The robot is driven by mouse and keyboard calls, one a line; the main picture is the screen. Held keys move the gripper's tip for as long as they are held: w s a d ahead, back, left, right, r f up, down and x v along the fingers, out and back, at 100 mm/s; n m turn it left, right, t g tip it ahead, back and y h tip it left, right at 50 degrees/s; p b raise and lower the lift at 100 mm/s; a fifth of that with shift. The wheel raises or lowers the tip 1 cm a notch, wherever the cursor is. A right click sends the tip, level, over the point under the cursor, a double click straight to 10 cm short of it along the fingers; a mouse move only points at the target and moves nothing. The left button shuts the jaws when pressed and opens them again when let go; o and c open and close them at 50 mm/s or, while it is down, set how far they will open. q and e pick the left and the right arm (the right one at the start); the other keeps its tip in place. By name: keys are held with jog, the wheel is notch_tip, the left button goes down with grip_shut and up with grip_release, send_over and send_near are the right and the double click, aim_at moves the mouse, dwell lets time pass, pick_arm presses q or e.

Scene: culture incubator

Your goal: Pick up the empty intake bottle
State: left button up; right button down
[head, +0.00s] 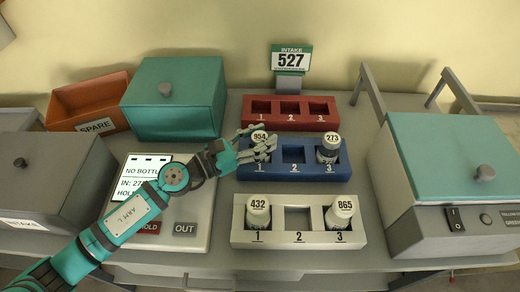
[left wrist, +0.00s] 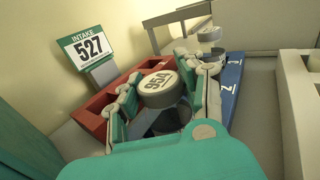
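A bottle with a grey cap marked 954 (head: 259,136) is at slot 1 of the blue rack (head: 293,177). It also shows in the left wrist view (left wrist: 160,90), upright between the fingers. My left gripper (head: 262,147) reaches in from the left with one finger on each side of this bottle. Whether the fingers press on it, I cannot tell. Its body is mostly hidden by the fingers. A dark bottle marked 273 (head: 328,150) stands in blue slot 3. White bottles 432 (head: 258,212) and 865 (head: 340,212) stand in the white rack. My right gripper is not in view.
The red rack (head: 290,123) behind is empty. An INTAKE sign (head: 290,58) reads 527. A panel (head: 190,200) reading NO BOTTLE lies left of the racks. A teal box (head: 175,105), an orange SPARE bin (head: 85,98) and a teal-lidded machine (head: 445,150) flank them.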

pick_arm(q)
jog(key=shift+c, duration=0.9)
jog(key=shift+c, duration=0.2)
jog(key=shift+r, duration=0.1)
